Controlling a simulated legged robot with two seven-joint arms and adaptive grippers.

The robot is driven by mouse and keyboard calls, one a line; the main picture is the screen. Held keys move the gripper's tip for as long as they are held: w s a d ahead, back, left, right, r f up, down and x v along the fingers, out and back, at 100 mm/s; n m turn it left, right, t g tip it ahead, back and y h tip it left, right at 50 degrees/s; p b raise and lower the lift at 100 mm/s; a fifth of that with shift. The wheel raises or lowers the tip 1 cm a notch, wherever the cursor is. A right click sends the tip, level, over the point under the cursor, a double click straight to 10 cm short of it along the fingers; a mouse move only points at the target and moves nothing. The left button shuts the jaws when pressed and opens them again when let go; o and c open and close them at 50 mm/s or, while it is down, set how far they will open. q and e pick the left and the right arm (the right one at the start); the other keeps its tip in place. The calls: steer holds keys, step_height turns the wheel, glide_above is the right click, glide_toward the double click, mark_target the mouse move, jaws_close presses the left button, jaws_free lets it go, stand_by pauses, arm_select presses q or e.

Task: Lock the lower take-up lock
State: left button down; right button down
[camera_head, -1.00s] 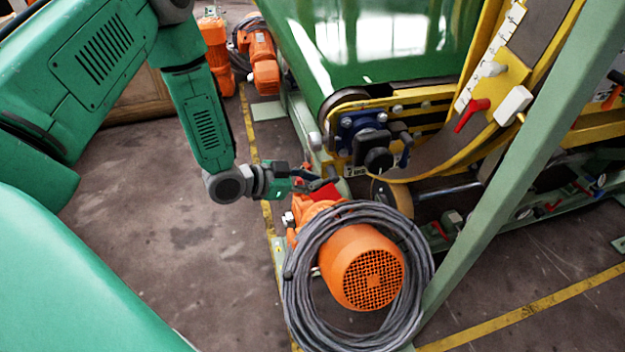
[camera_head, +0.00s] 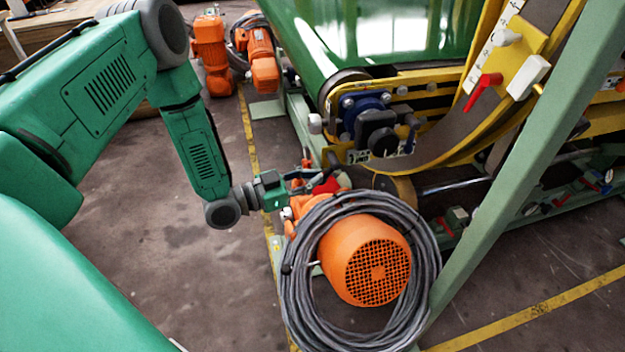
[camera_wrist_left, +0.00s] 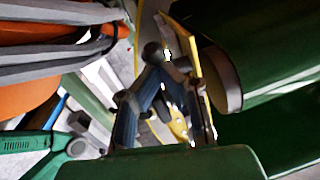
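My left gripper (camera_head: 305,180) is low beside the conveyor frame, just above the orange motor and next to a small red part (camera_head: 328,186). I cannot tell whether it touches that part. In the left wrist view its fingers (camera_wrist_left: 155,65) lean toward each other near a dark round knob; whether they meet or hold anything is unclear. I cannot tell which part is the lower take-up lock. My right gripper is not in view.
An orange motor (camera_head: 365,262) ringed by a grey cable coil (camera_head: 290,268) stands in front of the gripper. A black and blue bearing unit (camera_head: 372,128) is above it. A green diagonal post (camera_head: 525,160) crosses the right side. The floor at left is clear.

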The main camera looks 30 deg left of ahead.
arm_select(q)
steer(key=shift+w+d+f, duration=0.35)
steer(key=shift+w+f, duration=0.05)
steer(key=shift+f, duration=0.2)
steer(key=shift+w+d+f, duration=0.35)
steer(key=shift+f, duration=0.25)
steer(key=shift+w+d+f, duration=0.1)
steer(key=shift+w+f, duration=0.05)
stand_by(0.3)
